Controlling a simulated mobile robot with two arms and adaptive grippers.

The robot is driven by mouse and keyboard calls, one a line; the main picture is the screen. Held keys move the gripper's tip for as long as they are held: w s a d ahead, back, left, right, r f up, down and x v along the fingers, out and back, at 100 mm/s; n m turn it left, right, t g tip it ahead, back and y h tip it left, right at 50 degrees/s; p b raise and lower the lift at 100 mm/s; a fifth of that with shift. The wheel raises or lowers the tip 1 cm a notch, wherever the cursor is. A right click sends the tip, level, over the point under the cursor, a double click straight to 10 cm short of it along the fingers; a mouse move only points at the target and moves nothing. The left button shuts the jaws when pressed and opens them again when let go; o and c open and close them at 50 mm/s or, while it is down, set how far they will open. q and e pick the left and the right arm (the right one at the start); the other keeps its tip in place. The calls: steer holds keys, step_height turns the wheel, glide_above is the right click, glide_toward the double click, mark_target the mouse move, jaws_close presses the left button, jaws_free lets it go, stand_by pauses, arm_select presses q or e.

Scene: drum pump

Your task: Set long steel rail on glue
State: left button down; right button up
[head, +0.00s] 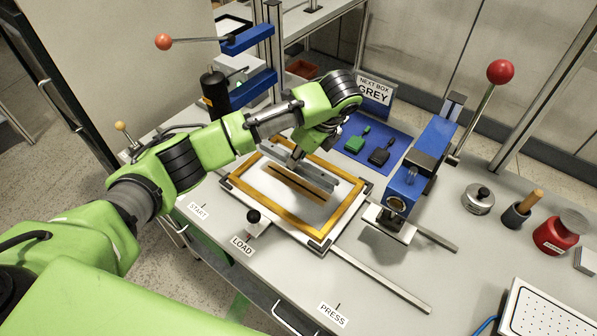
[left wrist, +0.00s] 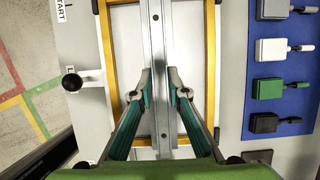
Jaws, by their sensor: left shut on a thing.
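My left gripper (head: 297,160) is shut on the long steel rail (head: 322,180), a grey metal channel. It also shows in the left wrist view (left wrist: 158,50), running up the picture between my fingertips (left wrist: 162,88). The rail is over the white plate (head: 275,191) inside a yellow-orange frame, beside long brown strips (head: 297,184) that look like the glue. In the head view the rail appears slightly above the plate; I cannot tell whether it touches. In the left wrist view the strips are hidden. My right gripper is not in view.
A blue mat (head: 378,138) with small handled blocks lies behind the frame. A blue press (head: 418,165) with a red-knobbed lever stands to the right. A black knob (head: 254,217) is by the frame's near side. Pots stand at the far right. The table front near PRESS is clear.

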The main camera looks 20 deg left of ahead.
mark_target(297, 167)
arm_select(q)
steer(key=shift+s+f, duration=0.25)
steer(key=shift+f, duration=0.95)
steer(key=shift+f+p, duration=0.3)
steer(key=shift+f, duration=0.1)
steer(key=f, duration=0.3)
steer(key=shift+w+f+p, duration=0.15)
steer(key=shift+w+p, duration=0.05)
steer(key=shift+p, duration=0.15)
steer(key=shift+f, duration=0.2)
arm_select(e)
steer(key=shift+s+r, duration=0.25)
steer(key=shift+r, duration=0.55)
arm_select(q)
steer(key=c, duration=2)
jaws_free()
steer(key=shift+f, duration=0.1)
steer(key=shift+o, duration=0.2)
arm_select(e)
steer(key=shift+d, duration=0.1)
